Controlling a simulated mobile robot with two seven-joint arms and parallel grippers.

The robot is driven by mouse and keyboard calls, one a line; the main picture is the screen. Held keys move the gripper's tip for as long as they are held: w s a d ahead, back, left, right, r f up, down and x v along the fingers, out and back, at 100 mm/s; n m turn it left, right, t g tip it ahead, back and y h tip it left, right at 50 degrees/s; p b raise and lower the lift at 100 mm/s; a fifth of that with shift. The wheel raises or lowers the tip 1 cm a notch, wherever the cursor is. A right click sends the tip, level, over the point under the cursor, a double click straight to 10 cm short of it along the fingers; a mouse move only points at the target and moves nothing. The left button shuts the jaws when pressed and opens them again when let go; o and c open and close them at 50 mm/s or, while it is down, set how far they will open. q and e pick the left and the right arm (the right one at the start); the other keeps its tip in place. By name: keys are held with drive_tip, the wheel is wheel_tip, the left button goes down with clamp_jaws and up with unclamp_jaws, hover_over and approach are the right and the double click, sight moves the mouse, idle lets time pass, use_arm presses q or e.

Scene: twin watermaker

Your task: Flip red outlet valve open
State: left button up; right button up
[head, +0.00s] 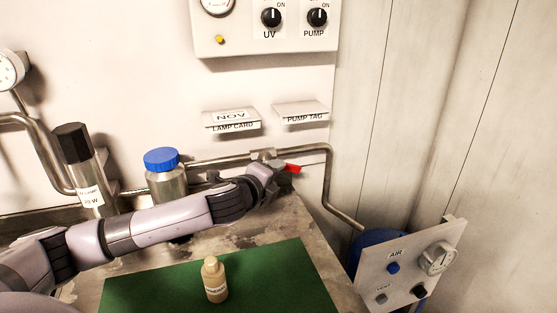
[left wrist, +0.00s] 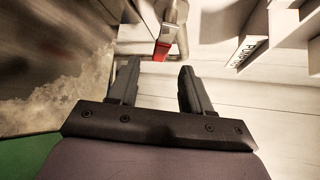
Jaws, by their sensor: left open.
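The red outlet valve handle (head: 292,168) sits on the metal pipe along the back wall in the head view. It also shows in the left wrist view (left wrist: 162,51), just beyond and between my fingertips. My left gripper (head: 278,172) reaches across from the left, its tip beside the handle and partly hiding the valve body. In the left wrist view its two fingers (left wrist: 157,78) are apart with nothing between them. I cannot tell whether a finger touches the handle. My right gripper is in neither view.
A blue-capped canister (head: 164,180) and a black-capped cylinder (head: 82,165) stand behind my left arm. A small tan bottle (head: 214,280) stands on the green mat (head: 270,275). The pipe (head: 329,185) bends down toward a tilted AIR panel (head: 405,268). Card holders (head: 301,112) hang above the valve.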

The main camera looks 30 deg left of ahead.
sight(288, 169)
use_arm(q)
drive_tip(key=shift+d+p+x, duration=0.15)
drive_tip(key=shift+d+x, duration=0.05)
drive_tip(key=shift+x, duration=1.7)
drive_tip(key=shift+d+p+x, duration=0.15)
drive_tip(key=shift+d+x, duration=0.05)
drive_tip(key=shift+x, duration=1.75)
